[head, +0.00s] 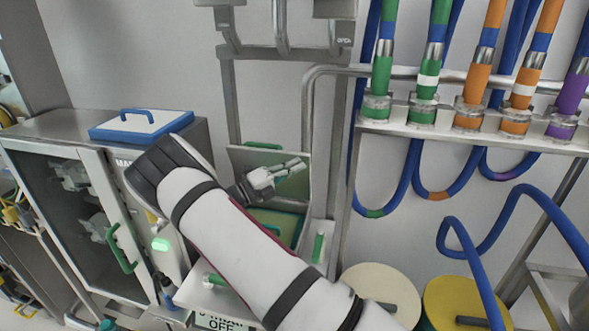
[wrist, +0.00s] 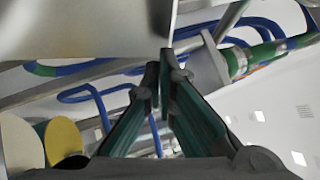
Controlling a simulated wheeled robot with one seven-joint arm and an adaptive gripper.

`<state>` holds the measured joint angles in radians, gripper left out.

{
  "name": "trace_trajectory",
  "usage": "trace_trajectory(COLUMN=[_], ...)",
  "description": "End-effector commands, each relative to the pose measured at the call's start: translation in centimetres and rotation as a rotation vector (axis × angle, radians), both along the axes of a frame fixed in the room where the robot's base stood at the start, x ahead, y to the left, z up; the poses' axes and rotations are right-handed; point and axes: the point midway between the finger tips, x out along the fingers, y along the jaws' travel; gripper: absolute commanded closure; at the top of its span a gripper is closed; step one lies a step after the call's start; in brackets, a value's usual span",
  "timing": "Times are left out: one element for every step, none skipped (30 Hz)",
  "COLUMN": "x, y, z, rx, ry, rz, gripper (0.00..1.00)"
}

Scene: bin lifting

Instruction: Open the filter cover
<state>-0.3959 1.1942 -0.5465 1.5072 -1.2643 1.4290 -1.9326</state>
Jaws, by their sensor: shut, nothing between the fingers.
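The filter cover looks like a flat grey metal panel (head: 240,158), standing raised in the middle of the head view, with a green bar handle (head: 263,145) at its top edge. Below it is a green-edged opening or tray (head: 290,222), partly hidden by my arm. My gripper (head: 300,165) is in front of the panel, its fingers shut and empty, pointing right. In the wrist view the fingertips (wrist: 163,80) are close together beside the lower right corner of a grey plate (wrist: 90,25), likely the cover. I cannot tell whether they touch it.
A metal cabinet (head: 55,131) with a blue-and-white lid (head: 140,124) stands left. A metal rack (head: 480,138) with coloured hose fittings and hanging blue hoses is right. Two round drums, cream (head: 375,285) and yellow (head: 455,295), stand at lower right.

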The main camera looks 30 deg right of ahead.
Motion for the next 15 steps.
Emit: trace_trajectory(x=[0.2,0.3,0.6,0.9,1.1,1.6,1.9,2.2,2.7,3.0,3.3,3.8,4.2,4.6,5.0], y=[-0.1,-0.2,-0.5,-0.7,-1.0,-1.4,-1.7,-2.0,-2.5,-2.8,-3.1,-3.6,-4.0,-4.3,-4.7], z=[0.1,0.2,0.3,0.4,0.5,0.7,0.9,1.1,1.2,1.4,1.5,1.7,1.8,1.9,2.0], rx=[0.005,0.012,0.022,0.033,0.044,0.061,0.076,0.090,0.111,0.125,0.141,0.159,0.172,0.181,0.185], ry=[0.003,0.006,0.015,0.025,0.036,0.052,0.066,0.081,0.100,0.115,0.130,0.148,0.162,0.171,0.181], rz=[-0.001,-0.002,-0.003,-0.003,-0.004,-0.004,-0.004,-0.004,-0.004,-0.005,-0.004,-0.005,-0.004,-0.002,-0.001], gripper=[1.00,1.00,1.00,1.00,1.00,1.00,1.00,1.00,1.00,1.00,1.00,1.00,1.00,1.00,1.00])
